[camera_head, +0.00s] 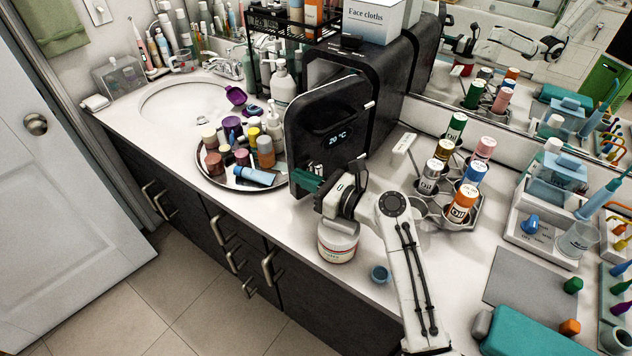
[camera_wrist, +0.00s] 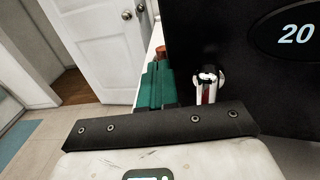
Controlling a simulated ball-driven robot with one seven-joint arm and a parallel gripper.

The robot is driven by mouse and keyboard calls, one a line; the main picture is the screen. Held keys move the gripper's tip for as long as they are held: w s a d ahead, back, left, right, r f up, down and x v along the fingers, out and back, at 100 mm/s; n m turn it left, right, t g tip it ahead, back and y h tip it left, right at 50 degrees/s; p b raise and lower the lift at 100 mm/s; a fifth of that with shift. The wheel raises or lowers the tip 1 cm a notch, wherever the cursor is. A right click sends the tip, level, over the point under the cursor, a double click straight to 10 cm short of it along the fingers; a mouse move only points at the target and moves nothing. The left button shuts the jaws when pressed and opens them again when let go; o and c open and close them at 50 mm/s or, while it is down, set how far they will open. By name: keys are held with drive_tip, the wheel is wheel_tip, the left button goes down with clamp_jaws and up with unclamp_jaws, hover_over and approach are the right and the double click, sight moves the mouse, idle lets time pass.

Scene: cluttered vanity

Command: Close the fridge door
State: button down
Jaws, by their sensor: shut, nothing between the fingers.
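The small black fridge (camera_head: 378,75) stands on the counter. Its door (camera_head: 325,115), with a lit "20 °C" display, is swung out from the body and stands ajar. My gripper (camera_head: 303,183) is low at the door's bottom edge, with its teal fingers shut and empty. In the wrist view, the fingers (camera_wrist: 158,86) point forward just left of the dark door face (camera_wrist: 262,65). I cannot tell whether they touch the door. The fridge's inside is hidden.
A round tray (camera_head: 212,178) of bottles and jars stands left of the door, close to my fingers. A rack of oil bottles (camera_head: 467,213) stands right. A box (camera_head: 372,18) sits atop the fridge.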

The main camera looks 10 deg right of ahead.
drive_tip(key=w+a+b, duration=0.1)
drive_tip(key=w+a, duration=0.3)
drive_tip(key=w, duration=0.4)
drive_tip(key=m+t+h+b, duration=0.2)
drive_tip(key=m+t+h, duration=0.2)
drive_tip(key=m+h, duration=0.15)
approach(274, 119)
drive_tip(key=w+a, duration=0.2)
drive_tip(key=a, duration=0.2)
drive_tip(key=shift+w+d+f+m+t+h+b, duration=0.15)
drive_tip(key=shift+w+t+h+b, duration=0.1)
drive_tip(key=shift+w+h, duration=0.25)
drive_tip(key=shift+w+d+r+m+t+h+b, duration=0.15)
drive_tip(key=shift+w+h+b, duration=0.2)
drive_tip(key=shift+w, duration=0.3)
drive_tip(key=shift+w+d+f+m+t+h+b, duration=0.1)
drive_tip(key=shift+w+t+h+b, duration=0.1)
drive_tip(key=shift+w+h, duration=0.35)
